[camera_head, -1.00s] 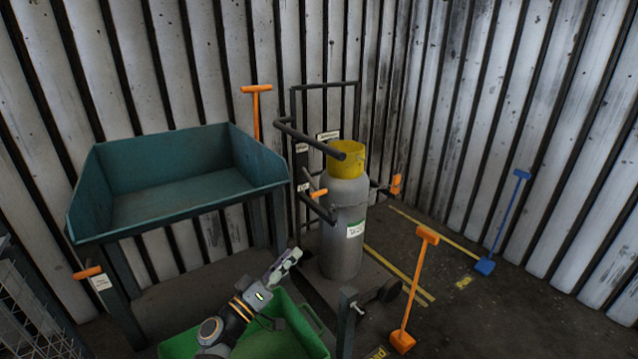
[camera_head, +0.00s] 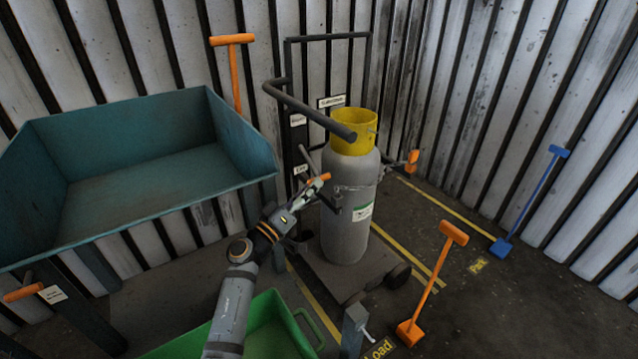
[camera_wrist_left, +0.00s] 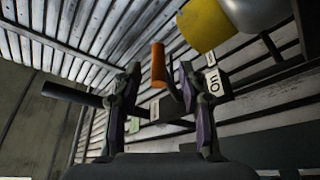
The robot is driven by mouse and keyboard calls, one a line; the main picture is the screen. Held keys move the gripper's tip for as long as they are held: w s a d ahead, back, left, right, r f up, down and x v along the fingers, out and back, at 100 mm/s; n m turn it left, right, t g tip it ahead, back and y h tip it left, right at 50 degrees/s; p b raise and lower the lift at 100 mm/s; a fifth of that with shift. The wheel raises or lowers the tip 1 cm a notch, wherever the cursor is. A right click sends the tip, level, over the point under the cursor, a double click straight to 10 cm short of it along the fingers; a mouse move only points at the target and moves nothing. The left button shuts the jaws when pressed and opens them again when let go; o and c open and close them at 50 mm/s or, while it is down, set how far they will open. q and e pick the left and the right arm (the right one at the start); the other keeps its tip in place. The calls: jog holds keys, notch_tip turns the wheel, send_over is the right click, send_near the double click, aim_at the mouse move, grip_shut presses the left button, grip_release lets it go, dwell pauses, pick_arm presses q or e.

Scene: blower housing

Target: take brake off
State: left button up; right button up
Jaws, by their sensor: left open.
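A short orange-handled lever (camera_head: 319,178) sits on the side of the black cart (camera_head: 288,62), left of the grey gas cylinder (camera_head: 347,235). My left gripper (camera_head: 311,190) is right by this handle, with the fingers partly overlapping it. In the left wrist view the orange handle (camera_wrist_left: 158,65) stands upright between my two parted fingers (camera_wrist_left: 160,80), apart from both. A white label reading "ON" (camera_wrist_left: 213,82) shows just right of the right finger. My right gripper is not in view.
A thick dark bar (camera_head: 310,108) of the cart passes above my gripper. A teal bin (camera_head: 150,195) stands left, a green crate (camera_head: 275,335) below. Another orange handle (camera_head: 413,160) is right of the cylinder. Orange (camera_head: 432,280) and blue (camera_head: 530,200) tools stand on the right.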

aim_at(309, 162)
pick_arm(q)
jog(key=shift+b+x, duration=0.5)
jog(key=shift+x, duration=1.5)
jog(key=shift+r, duration=0.1)
jog(key=shift+c, duration=0.3)
grip_shut()
